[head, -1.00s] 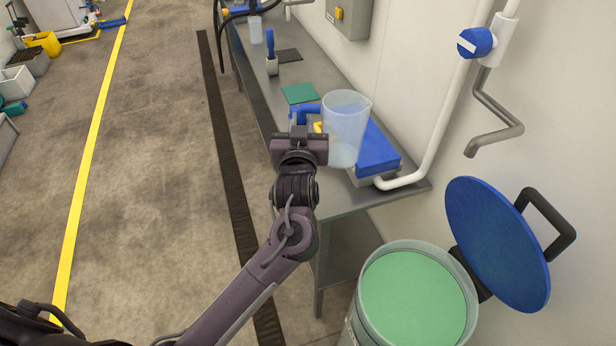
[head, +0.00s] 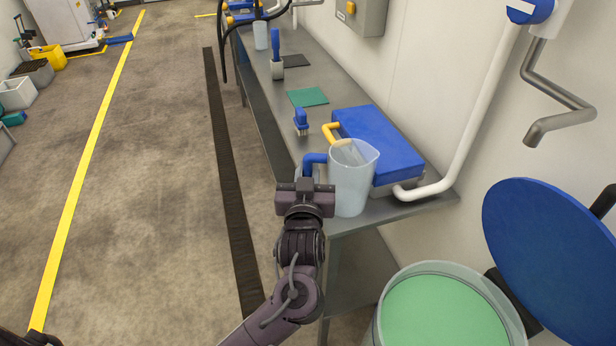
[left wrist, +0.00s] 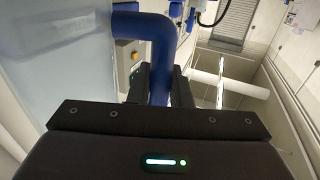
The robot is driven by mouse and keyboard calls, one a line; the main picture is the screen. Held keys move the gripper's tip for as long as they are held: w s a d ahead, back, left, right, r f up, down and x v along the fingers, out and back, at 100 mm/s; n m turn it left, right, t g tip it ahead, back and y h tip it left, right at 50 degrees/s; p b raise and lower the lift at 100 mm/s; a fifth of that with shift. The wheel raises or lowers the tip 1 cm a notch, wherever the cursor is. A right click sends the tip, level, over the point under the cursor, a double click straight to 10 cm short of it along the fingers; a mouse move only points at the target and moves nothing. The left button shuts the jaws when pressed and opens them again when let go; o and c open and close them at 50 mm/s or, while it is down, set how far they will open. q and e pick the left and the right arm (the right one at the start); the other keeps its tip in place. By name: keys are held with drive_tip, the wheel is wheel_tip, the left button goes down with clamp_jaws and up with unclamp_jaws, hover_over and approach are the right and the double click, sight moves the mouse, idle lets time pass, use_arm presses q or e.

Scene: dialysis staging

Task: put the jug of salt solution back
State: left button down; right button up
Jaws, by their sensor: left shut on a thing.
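The translucent jug (head: 350,185) is upright at the near end of the steel bench (head: 275,135), with its blue handle (head: 314,160) to the left. My left gripper (head: 307,180) is shut on that handle. In the left wrist view the blue handle (left wrist: 160,55) passes between the two dark fingers, and the jug's cloudy wall (left wrist: 65,50) fills the left side. I cannot tell whether the jug's base touches the bench. A green mat (head: 308,96) and a dark mat (head: 292,60) lie bare farther along the bench. My right gripper is not in view.
A blue-topped box (head: 378,138) sits close behind the jug, with an orange handle (head: 331,128) beside it. A small blue brush (head: 301,122) stands on the bench. An open drum (head: 445,315) with green contents, its blue lid (head: 550,260) and a white pipe (head: 470,130) are at the right.

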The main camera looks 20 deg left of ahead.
use_arm(q)
drive_tip(key=shift+r, duration=0.1)
drive_tip(key=shift+s, duration=0.2)
drive_tip(key=c, duration=1.3)
unclamp_jaws()
drive_tip(key=shift+w, duration=0.1)
drive_tip(key=v, duration=1.2)
drive_tip(key=shift+b, duration=0.4)
